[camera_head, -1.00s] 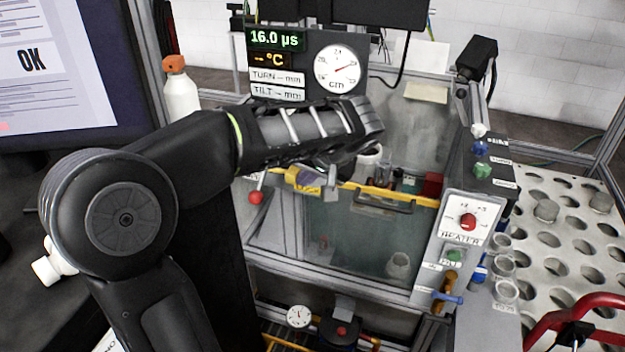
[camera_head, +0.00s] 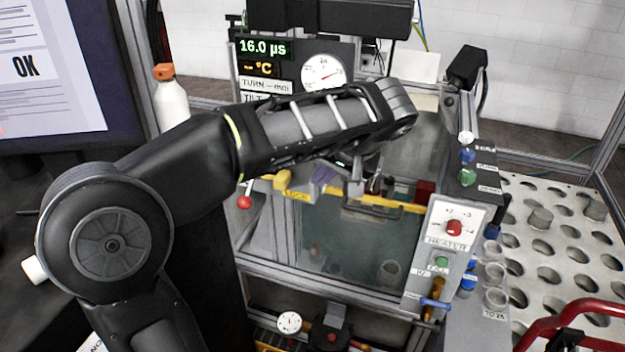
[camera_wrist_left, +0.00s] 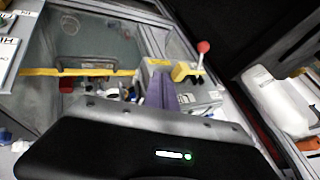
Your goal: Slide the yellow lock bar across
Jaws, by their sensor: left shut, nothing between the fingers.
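The yellow lock bar (camera_head: 283,180) shows as a yellow block at the left end of the bench's front edge, beside a label reading LOCK. In the left wrist view the yellow block (camera_wrist_left: 181,72) stands beside a red-ball lever. My left gripper (camera_head: 340,180) is shut and empty, just right of the block and over the yellow strip; the forearm hides part of it. A purple finger part (camera_wrist_left: 160,92) shows in the left wrist view, left of the block with a gap between them in the picture. Whether the gripper touches the strip cannot be told. My right gripper is not in view.
The yellow strip (camera_head: 405,207) runs along the front edge, above a dark handle (camera_head: 372,209). The red-ball lever (camera_head: 244,202) is left of the block. The heater panel (camera_head: 453,228) is at right, beside a perforated board (camera_head: 545,262). A white bottle (camera_head: 171,100) stands behind my arm.

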